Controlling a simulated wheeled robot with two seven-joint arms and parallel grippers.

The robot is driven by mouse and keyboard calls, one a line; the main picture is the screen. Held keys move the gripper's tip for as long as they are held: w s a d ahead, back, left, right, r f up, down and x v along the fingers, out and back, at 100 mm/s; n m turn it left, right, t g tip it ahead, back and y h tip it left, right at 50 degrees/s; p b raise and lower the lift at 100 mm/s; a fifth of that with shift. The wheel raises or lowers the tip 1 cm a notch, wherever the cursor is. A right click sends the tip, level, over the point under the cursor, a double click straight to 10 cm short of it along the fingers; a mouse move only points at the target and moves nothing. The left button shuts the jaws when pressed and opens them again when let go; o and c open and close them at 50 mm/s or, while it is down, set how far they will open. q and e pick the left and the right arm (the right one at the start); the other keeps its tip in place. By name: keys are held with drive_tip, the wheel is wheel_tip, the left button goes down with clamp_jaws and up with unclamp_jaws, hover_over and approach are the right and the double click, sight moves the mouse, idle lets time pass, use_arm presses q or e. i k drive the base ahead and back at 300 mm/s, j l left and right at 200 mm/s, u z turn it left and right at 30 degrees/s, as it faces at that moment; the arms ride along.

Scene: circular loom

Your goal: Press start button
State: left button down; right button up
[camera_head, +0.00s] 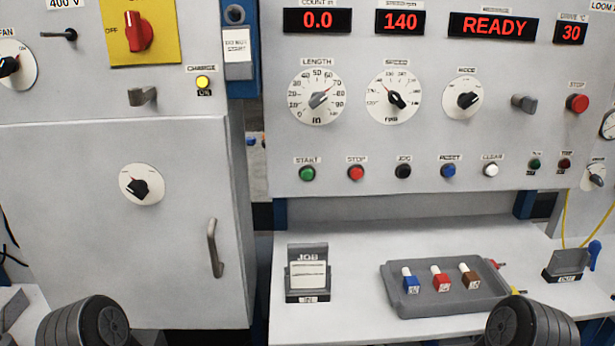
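The green START button (307,174) sits at the left end of the lower button row on the grey control panel (430,135), under a START label. Nothing touches it or covers it. The display (492,26) at the top of the panel reads READY in red. Other displays read 0.0, 140 and 30. Only dark rounded parts of my two arms show at the bottom left and bottom right edges. Neither gripper's fingers are in the picture.
Right of START are a red STOP button (356,173), then black, blue and white buttons. A larger red stop button (577,102) protrudes at right. Below, a shelf holds a JOB card stand (307,272) and a grey tray (400,304). Space before the buttons is clear.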

sight(306, 174)
drive_tip(key=z, duration=2.05)
drive_tip(key=k+j+z, duration=0.1)
drive_tip(key=z, duration=0.2)
drive_tip(key=k+j, duration=0.2)
drive_tip(key=k, duration=0.25)
drive_tip(key=k+j, duration=0.15)
drive_tip(key=k, duration=0.25)
drive_tip(key=k+j, duration=0.2)
drive_tip(key=k, duration=0.25)
